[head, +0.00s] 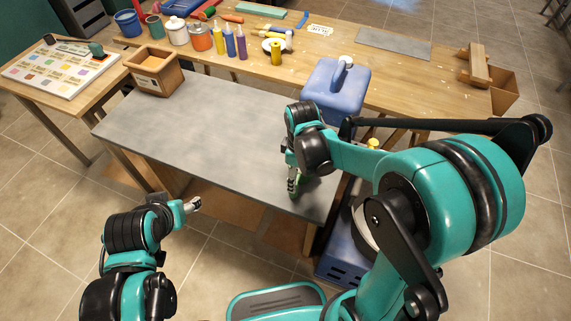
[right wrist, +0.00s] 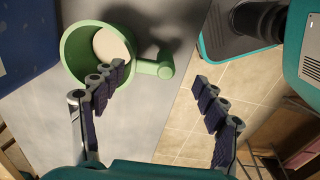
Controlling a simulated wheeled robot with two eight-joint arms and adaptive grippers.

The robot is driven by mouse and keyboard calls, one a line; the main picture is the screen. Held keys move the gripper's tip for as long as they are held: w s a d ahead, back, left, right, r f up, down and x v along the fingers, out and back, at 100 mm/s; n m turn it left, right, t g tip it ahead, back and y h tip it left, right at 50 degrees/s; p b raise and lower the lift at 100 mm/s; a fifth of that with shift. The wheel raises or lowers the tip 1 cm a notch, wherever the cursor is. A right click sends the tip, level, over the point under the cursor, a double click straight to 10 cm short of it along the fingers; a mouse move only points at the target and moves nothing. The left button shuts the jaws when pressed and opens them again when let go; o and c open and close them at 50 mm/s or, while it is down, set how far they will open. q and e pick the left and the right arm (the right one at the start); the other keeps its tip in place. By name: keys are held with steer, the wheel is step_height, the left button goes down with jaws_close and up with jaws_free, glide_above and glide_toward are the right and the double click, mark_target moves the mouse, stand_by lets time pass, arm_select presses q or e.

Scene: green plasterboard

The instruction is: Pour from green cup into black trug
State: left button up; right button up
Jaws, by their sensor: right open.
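The green cup (right wrist: 72,45) stands at the upper left of the right wrist view, with a pale round patch inside and a stubby handle pointing right. My right gripper (right wrist: 157,82) is open, with one finger in front of the cup's rim and the other over the floor. The handle shows between the fingertips; I cannot tell whether they touch. In the head view the right gripper (head: 293,183) is low at the grey table's right end, and the cup is mostly hidden. My left gripper (head: 190,204) is beyond the table's front edge, its opening unclear. I see no black trug.
The grey table (head: 200,130) is largely clear. A wooden box (head: 165,80) stands at its back left, and a blue container (head: 335,90) at its back right. Bottles and tools crowd the wooden bench (head: 400,90) behind. A blue crate (head: 340,262) is below the right end.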

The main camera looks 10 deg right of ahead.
steer(key=shift+w+a+f, duration=0.15)
steer(key=shift+a+f, duration=0.05)
steer(key=shift+f, duration=0.05)
step_height(320, 180, down, 3)
steer(key=shift+r+b, duration=0.1)
steer(key=shift+b, duration=0.5)
steer(key=f, duration=0.1)
steer(key=f+b, duration=0.1)
steer(key=f, duration=0.1)
steer(key=f+b, duration=0.1)
steer(key=f, duration=0.1)
steer(key=shift+w, duration=0.35)
steer(key=shift+r, duration=0.1)
steer(key=c, duration=1.3)
